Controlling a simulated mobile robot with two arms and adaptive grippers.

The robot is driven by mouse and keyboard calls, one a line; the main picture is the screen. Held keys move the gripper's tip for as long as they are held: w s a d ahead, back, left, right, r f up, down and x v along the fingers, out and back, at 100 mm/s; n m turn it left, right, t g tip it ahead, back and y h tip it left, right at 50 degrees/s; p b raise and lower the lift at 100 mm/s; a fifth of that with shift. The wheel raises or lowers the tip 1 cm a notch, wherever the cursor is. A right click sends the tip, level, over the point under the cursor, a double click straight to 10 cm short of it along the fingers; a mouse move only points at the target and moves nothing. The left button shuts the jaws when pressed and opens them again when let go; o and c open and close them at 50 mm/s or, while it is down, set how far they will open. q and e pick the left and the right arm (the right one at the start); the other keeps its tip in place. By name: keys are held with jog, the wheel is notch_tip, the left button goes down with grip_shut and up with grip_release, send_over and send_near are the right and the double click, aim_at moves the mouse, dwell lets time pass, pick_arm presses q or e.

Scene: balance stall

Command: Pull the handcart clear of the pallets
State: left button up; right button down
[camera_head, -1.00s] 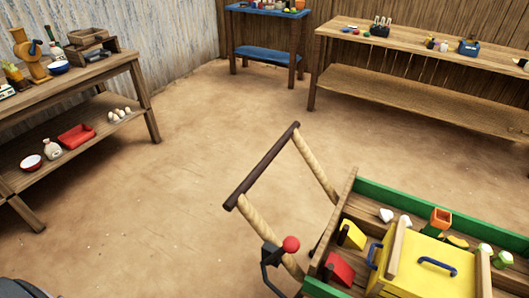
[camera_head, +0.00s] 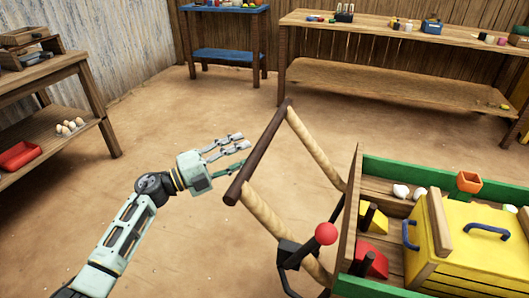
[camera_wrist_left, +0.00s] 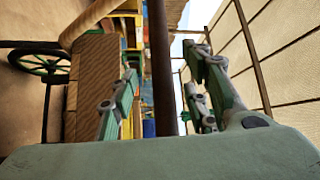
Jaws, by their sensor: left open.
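The handcart (camera_head: 378,165) stands at the lower right in the head view, with a green rim and wooden bed. Its dark handle bar (camera_head: 262,150) is held by two tan shafts, and a lever with a red knob (camera_head: 326,234) sits beside the near shaft. My left gripper (camera_head: 240,158) is open just left of the bar, fingers pointing at it. In the left wrist view the dark bar (camera_wrist_left: 162,70) runs between the spread fingers, and a cart wheel (camera_wrist_left: 42,66) shows at left. I cannot tell whether the fingers touch the bar. No pallets are recognisable. My right gripper is out of view.
The cart carries a yellow box (camera_head: 470,245) with blue handles and several small items. A wooden shelf table (camera_head: 85,125) stands at left, a blue table (camera_head: 225,55) and a long bench (camera_head: 400,85) at the back. The dirt floor left of the handle is clear.

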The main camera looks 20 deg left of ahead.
aim_at(265, 143)
pick_arm(q)
jog(key=x, duration=0.7)
jog(key=shift+w+d+r, duration=0.15)
jog(key=shift+w+d, duration=0.1)
jog(key=shift+d, duration=0.05)
jog(key=shift+c, duration=0.3)
grip_shut()
